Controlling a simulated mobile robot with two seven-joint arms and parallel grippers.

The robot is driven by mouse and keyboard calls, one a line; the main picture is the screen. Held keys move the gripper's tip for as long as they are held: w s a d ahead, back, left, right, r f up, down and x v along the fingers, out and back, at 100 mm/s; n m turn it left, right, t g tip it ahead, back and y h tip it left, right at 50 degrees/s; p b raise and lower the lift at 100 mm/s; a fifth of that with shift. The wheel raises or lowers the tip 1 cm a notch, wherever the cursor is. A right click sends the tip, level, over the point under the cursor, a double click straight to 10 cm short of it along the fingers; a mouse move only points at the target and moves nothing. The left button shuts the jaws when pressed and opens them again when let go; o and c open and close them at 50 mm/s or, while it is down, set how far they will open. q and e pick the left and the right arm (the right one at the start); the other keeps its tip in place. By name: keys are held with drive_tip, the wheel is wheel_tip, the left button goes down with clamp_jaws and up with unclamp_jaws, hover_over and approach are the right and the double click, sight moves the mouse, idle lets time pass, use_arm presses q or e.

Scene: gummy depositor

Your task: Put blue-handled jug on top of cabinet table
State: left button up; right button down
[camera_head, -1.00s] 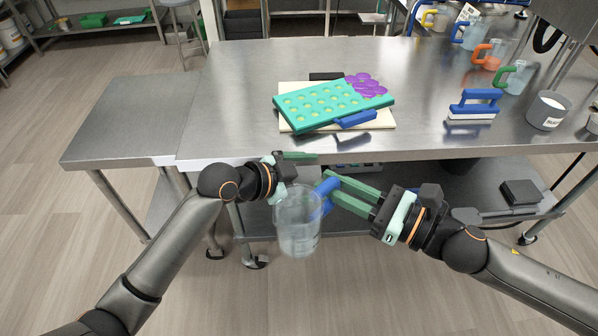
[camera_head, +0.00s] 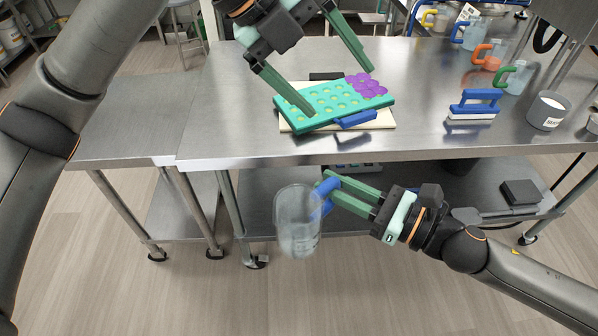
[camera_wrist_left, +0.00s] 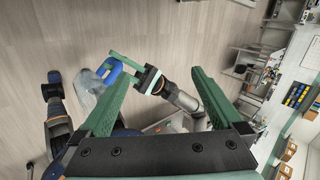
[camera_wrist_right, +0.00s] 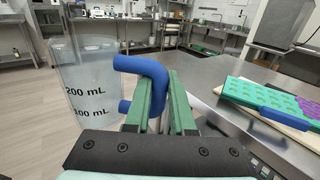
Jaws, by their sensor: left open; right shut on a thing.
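A clear jug (camera_head: 298,228) with a blue handle (camera_head: 327,192) hangs upright in front of the steel table. My right gripper (camera_head: 330,187) is shut on its handle; the right wrist view shows the blue handle (camera_wrist_right: 150,72) between the fingers and the jug (camera_wrist_right: 88,85) with mL marks. My left gripper (camera_head: 340,90) is open and empty, high in front of the table. The left wrist view also shows the held jug (camera_wrist_left: 88,88). A large steel table (camera_head: 225,135) and a slightly lower steel table (camera_head: 125,125) stand side by side; I cannot tell which is the cabinet table.
A teal mold (camera_head: 330,104) with purple gummies (camera_head: 366,85) lies on a pale board. A blue-handled scraper (camera_head: 474,104), a grey cup (camera_head: 546,110) and several jugs with coloured handles (camera_head: 490,55) stand at the right. The lower left table top is clear.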

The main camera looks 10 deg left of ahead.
use_arm(q)
drive_tip(key=s+f+m+g+y, duration=0.1)
drive_tip(key=s+f+m+y, duration=0.15)
drive_tip(key=s, duration=0.25)
drive_tip(key=m+g+y, duration=0.1)
drive_tip(key=m+y, duration=0.2)
drive_tip(key=y, duration=0.2)
hover_over(299, 228)
drive_tip(key=w, duration=0.3)
wheel_tip(299, 228, down, 7)
drive_tip(key=f, duration=1.1)
drive_tip(key=shift+w+a, duration=0.2)
drive_tip(key=shift+r, duration=0.1)
drive_tip(key=shift+c, duration=0.4)
drive_tip(key=c, duration=0.9)
drive_tip(key=shift+c, duration=0.5)
use_arm(e)
drive_tip(key=c, duration=0.7)
unclamp_jaws()
drive_tip(key=shift+d, duration=0.1)
